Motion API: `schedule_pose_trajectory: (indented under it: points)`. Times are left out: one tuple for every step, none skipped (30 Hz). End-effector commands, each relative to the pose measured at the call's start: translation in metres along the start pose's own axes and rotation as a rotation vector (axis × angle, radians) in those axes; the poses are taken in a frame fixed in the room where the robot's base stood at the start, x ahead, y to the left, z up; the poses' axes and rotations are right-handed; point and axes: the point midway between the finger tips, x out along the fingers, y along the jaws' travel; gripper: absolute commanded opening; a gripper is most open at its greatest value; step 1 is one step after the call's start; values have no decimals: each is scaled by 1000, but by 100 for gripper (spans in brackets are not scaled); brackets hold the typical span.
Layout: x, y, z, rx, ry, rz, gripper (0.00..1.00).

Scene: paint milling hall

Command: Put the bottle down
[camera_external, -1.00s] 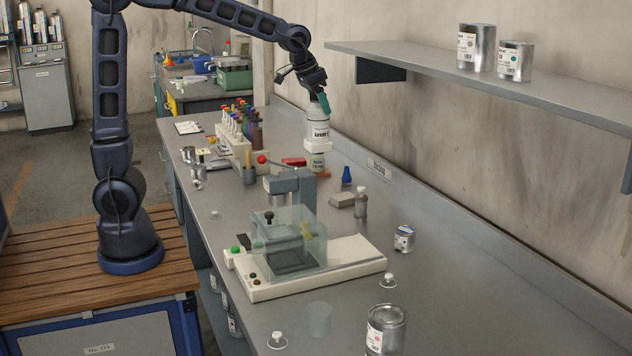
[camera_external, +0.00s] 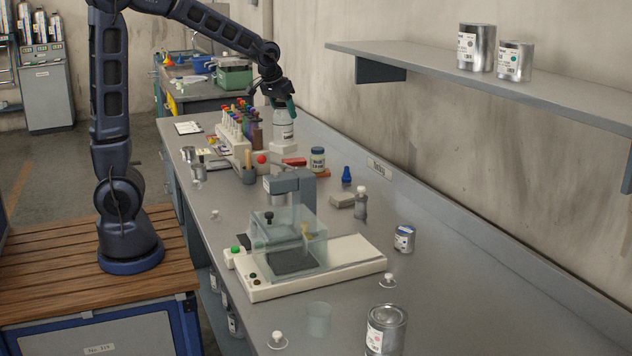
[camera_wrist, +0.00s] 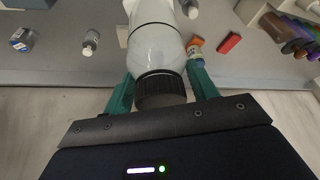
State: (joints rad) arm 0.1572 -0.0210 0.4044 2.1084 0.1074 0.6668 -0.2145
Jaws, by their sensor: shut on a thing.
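In the wrist view the teal fingers (camera_wrist: 162,88) sit on both sides of the black cap, with the pale bottle body (camera_wrist: 157,45) beyond. I cannot tell whether its lower end touches the bench (camera_external: 450,285).
Left of the bottle stands a rack of colored vials (camera_external: 232,150). To its right are a labeled jar (camera_external: 317,160), a red block (camera_external: 294,163) and a blue dropper-shaped piece (camera_external: 346,176). A mill with a clear guard (camera_external: 285,240) stands in front. The right bench is mostly open.

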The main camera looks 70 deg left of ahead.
Motion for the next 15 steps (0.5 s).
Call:
schedule_pose_trajectory:
  points:
    - [7,0,3,0,-2,0,24]
    - [12,0,5,1,-3,0,24]
    - [19,1,9,1,-4,-1,24]
    - [25,1,11,0,-4,-1,24]
    - [31,1,14,0,-5,-1,24]
    - [39,1,17,0,-4,-1,24]
    - [45,0,20,0,-5,-1,24]
    - [51,0,22,0,-4,-2,24]
    - [59,0,25,0,-5,-2,24]
    - [65,0,28,0,-4,-1,24]
    - [71,0,30,0,-5,-1,24]
    - [79,0,34,0,-4,-2,24]
    - [85,0,36,0,-4,-2,24]
    - [91,0,38,0,-4,-1,24]
    - [99,0,42,0,-5,-2,24]
